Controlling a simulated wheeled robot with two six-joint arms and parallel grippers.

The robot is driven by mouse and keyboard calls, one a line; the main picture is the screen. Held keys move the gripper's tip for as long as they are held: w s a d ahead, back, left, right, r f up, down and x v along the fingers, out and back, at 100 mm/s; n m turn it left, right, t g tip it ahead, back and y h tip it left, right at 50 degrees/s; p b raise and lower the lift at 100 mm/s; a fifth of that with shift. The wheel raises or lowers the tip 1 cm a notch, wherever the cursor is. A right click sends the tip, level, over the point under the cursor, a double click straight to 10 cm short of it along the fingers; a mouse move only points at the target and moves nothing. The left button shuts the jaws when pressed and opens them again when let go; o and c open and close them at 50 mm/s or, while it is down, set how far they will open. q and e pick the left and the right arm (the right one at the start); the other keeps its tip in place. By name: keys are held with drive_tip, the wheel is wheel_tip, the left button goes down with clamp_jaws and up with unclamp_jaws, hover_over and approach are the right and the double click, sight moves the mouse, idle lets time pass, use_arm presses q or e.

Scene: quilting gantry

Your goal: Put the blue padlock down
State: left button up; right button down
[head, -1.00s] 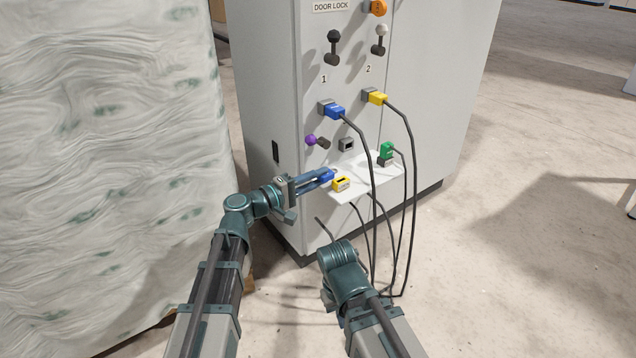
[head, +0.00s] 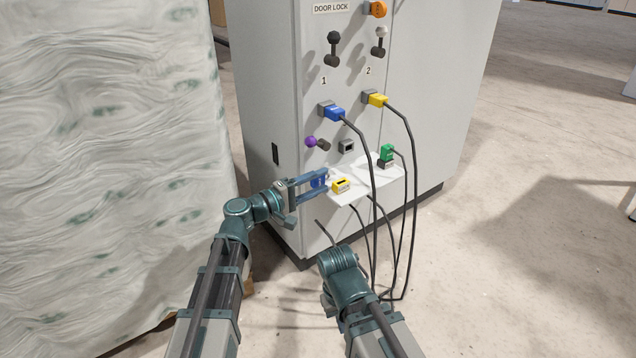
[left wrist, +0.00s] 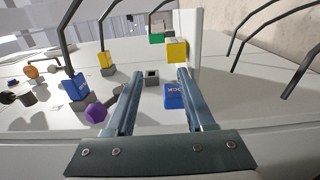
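The blue padlock (head: 318,182) is at the left end of a small white shelf (head: 349,200) on the cabinet front. My left gripper (head: 323,184) is open, with its fingers apart on either side of the padlock. In the left wrist view the blue padlock (left wrist: 174,96) shows between the spread fingers, close to the right one, with a gap to the left finger. Whether the right finger touches it I cannot tell. My right arm is low in the head view; its fingers are hidden.
A yellow padlock (head: 341,186) sits on the shelf just right of the blue one. Blue (head: 334,113), yellow (head: 377,100) and green (head: 387,152) plugs have dark cables hanging before the cabinet (head: 430,120). A purple knob (head: 311,142) sticks out above. A wrapped stack (head: 110,150) stands left.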

use_arm(q)
drive_tip(key=shift+r+p, duration=0.5)
drive_tip(key=shift+r, duration=0.05)
drive_tip(key=v, duration=1.2)
drive_tip(key=s+d+f+m+g+y+p, duration=0.2)
drive_tip(key=s+d+m+g+y+p, duration=0.25)
drive_tip(key=s+p, duration=0.3)
drive_tip(key=s+d+f+m+g+y+p, duration=0.35)
drive_tip(key=s+d+g+y+p, duration=0.2)
drive_tip(key=s+p, duration=0.2)
drive_tip(key=s+a+r+m+y+p, duration=0.3)
drive_tip(key=s+a+r+y+p, duration=0.2)
drive_tip(key=a+y+p, duration=0.15)
wheel_tip(320, 180, up, 37)
drive_tip(key=p, duration=3.7)
drive_tip(key=shift+g+h, duration=0.35)
drive_tip(key=shift+g, duration=0.05)
